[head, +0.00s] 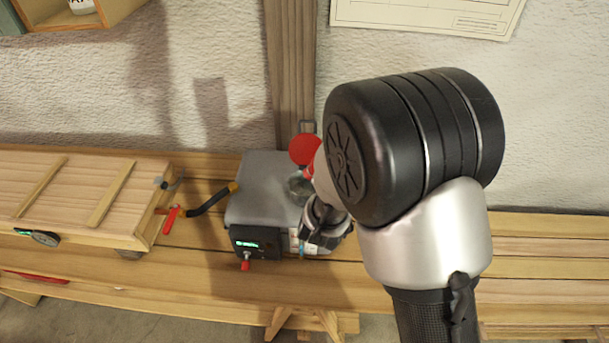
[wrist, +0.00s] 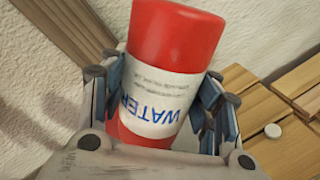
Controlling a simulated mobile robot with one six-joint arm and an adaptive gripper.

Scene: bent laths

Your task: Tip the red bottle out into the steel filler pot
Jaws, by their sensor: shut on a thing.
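My gripper (head: 324,222) is shut on the red bottle (head: 305,150), with a finger on each side of it in the wrist view (wrist: 162,100). The bottle (wrist: 176,40) has a white label whose word WATER reads upside down. In the head view its round red end faces up towards the camera, and the bottle looks tilted. A small round grey piece (head: 299,187), seemingly the steel filler pot, shows just below the bottle on top of a grey box. My wrist and gripper hide part of it. I cannot tell whether bottle and pot touch, or whether anything is pouring.
The grey box (head: 258,190) has a green display and a red knob, and stands on the plank bench. A black hose (head: 210,200) is at its left. A long wooden box (head: 90,195) with clamps lies further left. A wooden post (head: 290,80) rises behind.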

